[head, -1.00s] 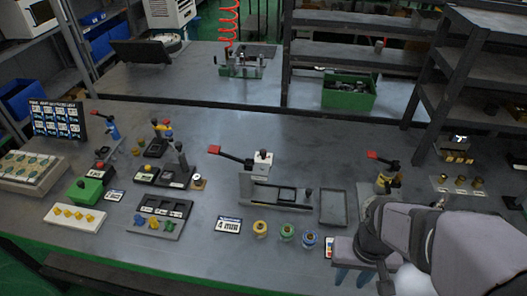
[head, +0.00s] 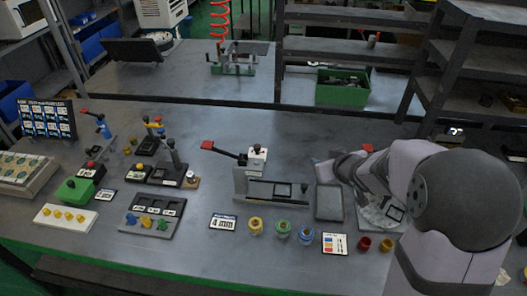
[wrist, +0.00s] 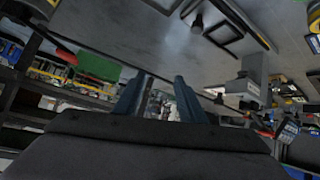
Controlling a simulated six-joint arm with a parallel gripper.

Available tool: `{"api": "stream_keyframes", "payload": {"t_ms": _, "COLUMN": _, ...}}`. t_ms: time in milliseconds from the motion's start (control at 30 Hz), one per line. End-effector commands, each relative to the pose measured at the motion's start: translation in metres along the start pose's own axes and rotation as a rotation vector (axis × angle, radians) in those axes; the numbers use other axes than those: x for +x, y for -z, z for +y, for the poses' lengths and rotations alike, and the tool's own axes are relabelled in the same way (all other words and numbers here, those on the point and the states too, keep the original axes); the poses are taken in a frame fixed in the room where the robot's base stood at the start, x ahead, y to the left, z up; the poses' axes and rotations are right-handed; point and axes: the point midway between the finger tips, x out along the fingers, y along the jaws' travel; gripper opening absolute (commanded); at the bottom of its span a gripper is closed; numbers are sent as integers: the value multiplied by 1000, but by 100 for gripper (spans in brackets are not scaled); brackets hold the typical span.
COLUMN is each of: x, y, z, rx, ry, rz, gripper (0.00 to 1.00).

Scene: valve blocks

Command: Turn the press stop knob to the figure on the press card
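The press (head: 262,190) stands mid-bench, with a red-tipped lever on a white block and a grey base with a slot. A small dark knob (head: 304,188) at the base's right end looks like the stop knob; its setting is too small to read. The press card (head: 223,222) lies flat in front of the press and reads "4 mm". My gripper's fingers are hidden behind my arm in the head view, to the right of the press. In the wrist view my gripper (wrist: 158,95) shows two blue-grey fingers apart, with nothing held between them.
A grey tray (head: 329,203) lies between the press and my arm. Yellow, green and blue ringed pieces (head: 282,230) stand in front of the press, beside a colour-marked card (head: 335,243). The bench behind the press is clear.

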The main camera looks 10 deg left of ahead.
Motion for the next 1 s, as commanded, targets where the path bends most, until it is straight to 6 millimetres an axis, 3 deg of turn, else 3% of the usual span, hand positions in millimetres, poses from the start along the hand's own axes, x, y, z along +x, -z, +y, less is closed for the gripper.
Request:
{"api": "stream_keyframes", "payload": {"t_ms": 33, "x": 15, "y": 13, "z": -15, "rx": -30, "ry": 67, "rz": 65, "gripper": 37}}
{"api": "stream_keyframes", "payload": {"t_ms": 200, "x": 33, "y": 46, "z": -68, "rx": -102, "ry": 301, "rz": 227, "gripper": 37}}
{"api": "stream_keyframes", "payload": {"t_ms": 400, "x": 33, "y": 54, "z": -107, "rx": -139, "ry": 485, "rz": 301, "gripper": 37}}
{"api": "stream_keyframes", "payload": {"t_ms": 733, "x": 33, "y": 56, "z": -119, "rx": -146, "ry": 533, "rz": 315, "gripper": 37}}
{"api": "stream_keyframes", "payload": {"t_ms": 1000, "x": 57, "y": 64, "z": -134, "rx": -147, "ry": 532, "rz": 314, "gripper": 37}}
